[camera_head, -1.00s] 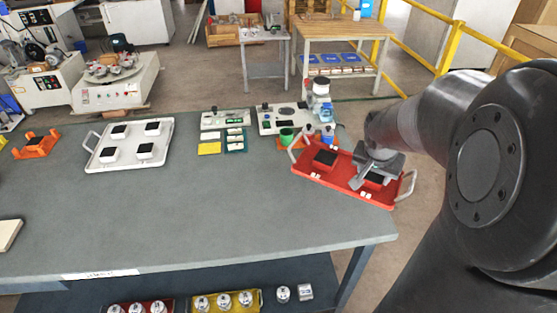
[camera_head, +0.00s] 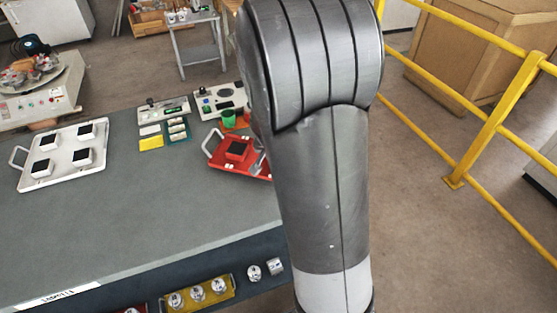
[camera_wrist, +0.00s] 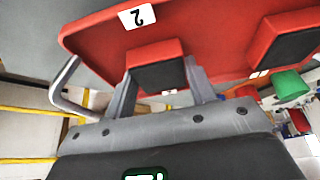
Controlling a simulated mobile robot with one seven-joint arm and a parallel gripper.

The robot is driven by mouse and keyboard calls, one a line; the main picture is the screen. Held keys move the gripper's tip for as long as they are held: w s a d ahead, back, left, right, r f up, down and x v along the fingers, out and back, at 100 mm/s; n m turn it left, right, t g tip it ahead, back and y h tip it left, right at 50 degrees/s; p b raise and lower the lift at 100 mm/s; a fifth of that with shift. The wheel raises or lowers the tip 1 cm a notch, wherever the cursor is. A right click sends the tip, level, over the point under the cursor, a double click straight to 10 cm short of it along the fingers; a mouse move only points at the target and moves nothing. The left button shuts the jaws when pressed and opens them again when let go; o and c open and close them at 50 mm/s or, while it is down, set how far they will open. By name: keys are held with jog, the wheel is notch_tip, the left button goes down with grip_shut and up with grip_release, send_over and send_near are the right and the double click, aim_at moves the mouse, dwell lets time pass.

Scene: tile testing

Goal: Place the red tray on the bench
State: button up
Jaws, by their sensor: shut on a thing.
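The red tray (camera_head: 226,158) shows in the head view at the bench's far right, with its right part hidden behind my arm. It has a light handle at its left end and a red block with a black top (camera_head: 237,150). In the wrist view, the tray (camera_wrist: 100,38) carries a white label with a "2". My gripper (camera_wrist: 160,78) has its fingers on either side of one red block (camera_wrist: 156,66) on the tray. The grey bench (camera_head: 170,215) lies below and left of the tray. I cannot tell whether the tray touches it.
A white tray with black-topped blocks (camera_head: 58,178) lies at the bench's left. Instruments (camera_head: 218,102), a green cup (camera_head: 228,118) and a yellow pad (camera_head: 151,143) stand near the far edge. Yellow railings (camera_head: 490,130) run on the right. The bench's front middle is clear.

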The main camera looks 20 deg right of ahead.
jog(key=shift+f, duration=0.8)
jog(key=shift+f, duration=0.1)
jog(key=o, duration=1.2)
jog(key=v, duration=1.2)
jog(key=s+a+r+n+y, duration=0.1)
jog(key=s+a+r+n, duration=0.1)
jog(key=s, duration=0.4)
jog(key=s+a+r+n+t+y, duration=0.1)
jog(key=s+a+r+n, duration=0.1)
jog(key=s+r, duration=0.3)
jog(key=s+a+r+n+t, duration=0.1)
jog(key=s+a+r+n, duration=0.1)
jog(key=s, duration=0.5)
jog(key=shift+s+r+n+y, duration=0.4)
jog(key=shift+r+n, duration=0.5)
jog(key=shift+r, duration=0.05)
